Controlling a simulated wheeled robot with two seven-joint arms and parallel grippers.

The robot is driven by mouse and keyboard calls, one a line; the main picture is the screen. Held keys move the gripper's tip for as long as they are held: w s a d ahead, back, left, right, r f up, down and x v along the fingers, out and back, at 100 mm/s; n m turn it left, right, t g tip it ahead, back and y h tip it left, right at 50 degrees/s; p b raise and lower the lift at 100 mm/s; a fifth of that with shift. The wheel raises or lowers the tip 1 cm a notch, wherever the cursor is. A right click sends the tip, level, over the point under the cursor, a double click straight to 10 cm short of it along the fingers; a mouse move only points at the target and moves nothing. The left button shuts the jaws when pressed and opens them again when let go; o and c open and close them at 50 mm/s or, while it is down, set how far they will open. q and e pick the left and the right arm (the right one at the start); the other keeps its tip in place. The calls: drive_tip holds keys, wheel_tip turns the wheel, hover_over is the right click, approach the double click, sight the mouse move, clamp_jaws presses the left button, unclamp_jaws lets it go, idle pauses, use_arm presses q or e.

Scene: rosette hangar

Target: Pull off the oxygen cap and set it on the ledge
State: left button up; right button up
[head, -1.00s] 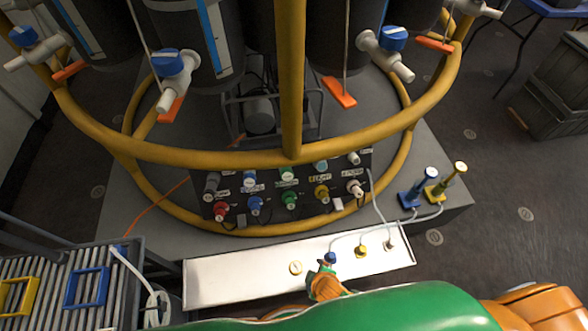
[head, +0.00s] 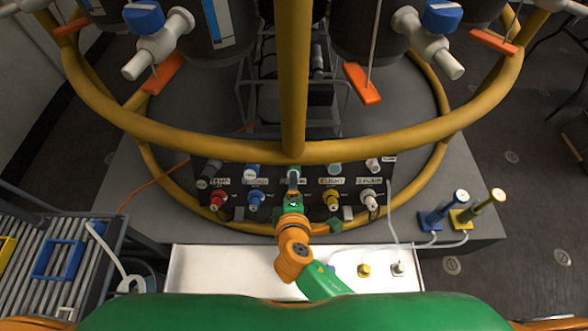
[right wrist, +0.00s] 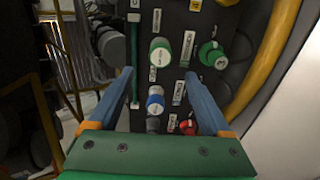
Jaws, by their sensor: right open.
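The panel (head: 318,207) carries two rows of coloured caps and knobs with small labels. My right gripper (head: 293,188) is open and empty in front of the green column of the panel. In the right wrist view, the open fingers (right wrist: 160,76) point at the panel. A pale-faced cap with a green rim (right wrist: 160,52) lies just beyond and between the tips. A blue cap (right wrist: 155,100) shows between the fingers, and another green cap (right wrist: 212,53) is to the right. The white ledge (head: 215,272) is below the panel. My left gripper is out of view.
A yellow fitting (head: 364,270) and a pale fitting (head: 397,268) with a tube stand on the ledge's right part. The ledge's left part is clear. A yellow ring rail (head: 200,145) runs above the panel. A slatted rack (head: 85,270) is at left.

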drive_tip(key=shift+b+x, duration=3.35)
drive_tip(key=shift+x, duration=1.2)
drive_tip(key=shift+p, duration=0.35)
clamp_jaws()
